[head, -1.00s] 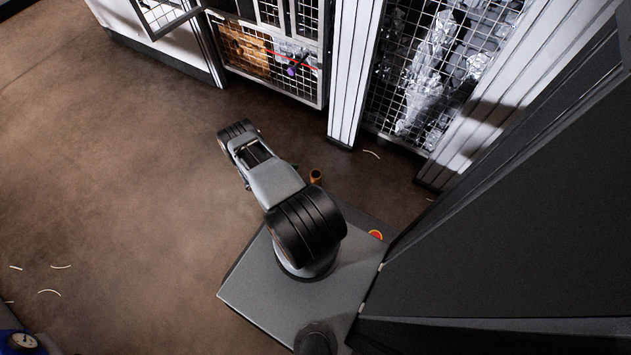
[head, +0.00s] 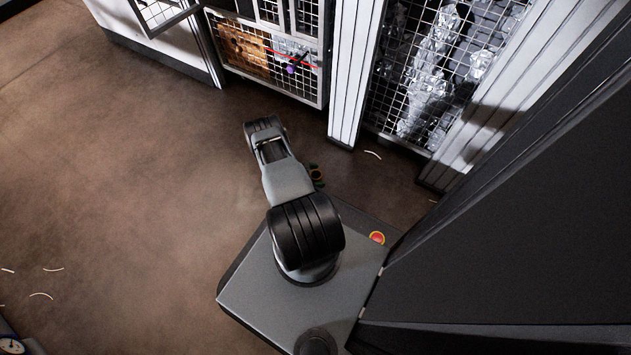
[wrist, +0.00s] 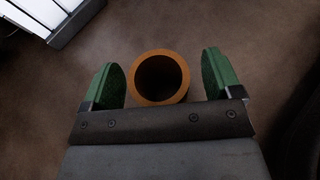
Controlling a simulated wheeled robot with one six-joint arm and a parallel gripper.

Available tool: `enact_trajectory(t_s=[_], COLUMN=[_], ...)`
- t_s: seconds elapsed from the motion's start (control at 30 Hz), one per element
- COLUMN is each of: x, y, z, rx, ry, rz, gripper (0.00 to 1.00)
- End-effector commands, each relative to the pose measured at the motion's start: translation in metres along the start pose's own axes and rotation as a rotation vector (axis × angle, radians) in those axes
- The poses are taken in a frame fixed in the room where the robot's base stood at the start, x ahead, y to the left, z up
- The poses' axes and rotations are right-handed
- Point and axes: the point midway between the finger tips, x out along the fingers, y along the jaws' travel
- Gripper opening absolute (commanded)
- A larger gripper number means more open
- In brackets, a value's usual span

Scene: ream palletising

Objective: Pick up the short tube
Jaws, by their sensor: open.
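The short tube (wrist: 160,54) stands upright in the wrist view, with its round brown rim and dark hollow facing the camera. My gripper (wrist: 163,78) is open, with one green finger on each side of the tube and a gap on both sides. The tube's lower part is hidden.
Wire-mesh cages (head: 268,55) and a white ribbed post (head: 350,80) stand at the back. Another mesh cage (head: 425,75) holds crumpled silvery material. Thin pale strips (head: 40,294) lie on the brown floor. The floor at left is largely clear.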

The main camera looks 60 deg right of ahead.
Motion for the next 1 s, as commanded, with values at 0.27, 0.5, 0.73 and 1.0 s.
enact_trajectory(t_s=[0.27,0.5,0.73,1.0], x=[-0.0003,-0.0003,-0.0003,-0.003], y=[-0.0002,-0.0002,-0.0002,0.0003], z=[0.0002,0.0002,0.0002,0.0067], rx=[-0.001,0.0,0.0,0.0], ry=[0.0,0.0,0.0,0.0], rz=[0.0,0.0,0.0,0.0], gripper=[0.73,0.5,0.31,0.31])
